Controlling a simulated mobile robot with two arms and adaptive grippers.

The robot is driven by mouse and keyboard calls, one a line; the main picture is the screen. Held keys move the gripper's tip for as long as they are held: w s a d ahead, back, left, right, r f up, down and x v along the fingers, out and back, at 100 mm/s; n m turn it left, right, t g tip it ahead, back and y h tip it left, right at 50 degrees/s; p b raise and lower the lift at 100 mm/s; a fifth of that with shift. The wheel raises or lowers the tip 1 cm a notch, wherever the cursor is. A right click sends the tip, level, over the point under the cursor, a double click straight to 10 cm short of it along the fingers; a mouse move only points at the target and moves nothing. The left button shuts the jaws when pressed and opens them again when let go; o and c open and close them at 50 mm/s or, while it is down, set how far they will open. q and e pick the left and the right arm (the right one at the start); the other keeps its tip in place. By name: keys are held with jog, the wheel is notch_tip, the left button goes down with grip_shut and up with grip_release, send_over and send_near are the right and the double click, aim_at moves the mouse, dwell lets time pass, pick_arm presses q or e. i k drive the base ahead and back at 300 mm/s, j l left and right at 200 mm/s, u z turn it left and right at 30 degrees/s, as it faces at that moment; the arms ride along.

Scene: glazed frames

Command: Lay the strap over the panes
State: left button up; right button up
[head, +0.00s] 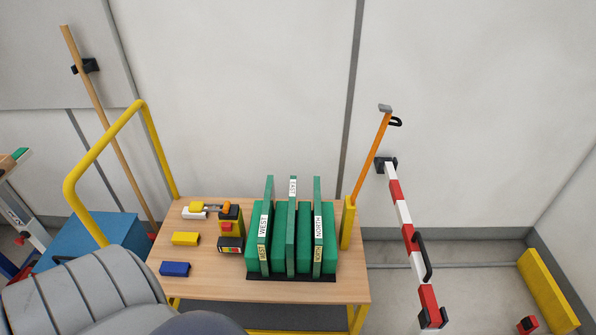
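Three thin green panes stand upright in a green slotted rack with a black base (291,278) on the wooden cart top. The left pane (269,188) is labelled WEST and the right pane (317,190) NORTH. An orange bar (371,158), apparently the strap, rises from a yellow post (348,224) at the rack's right. It leans up and to the right, clear of the panes, with a black handle (396,122) near its top. Neither gripper is in view.
On the cart's left lie a yellow block (185,239), a blue block (175,269) and a yellow-black device (231,227). A yellow rail (103,150) rises at the cart's left end. A red-white barrier bar (401,214) with a black handle stands to the right.

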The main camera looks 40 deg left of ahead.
aim_at(387, 109)
jog(key=l+u, duration=0.1)
jog(key=u, duration=0.25)
jog(key=l+u, duration=0.1)
jog(key=u, duration=0.25)
jog(key=l+u, duration=0.15)
jog(key=u, duration=0.25)
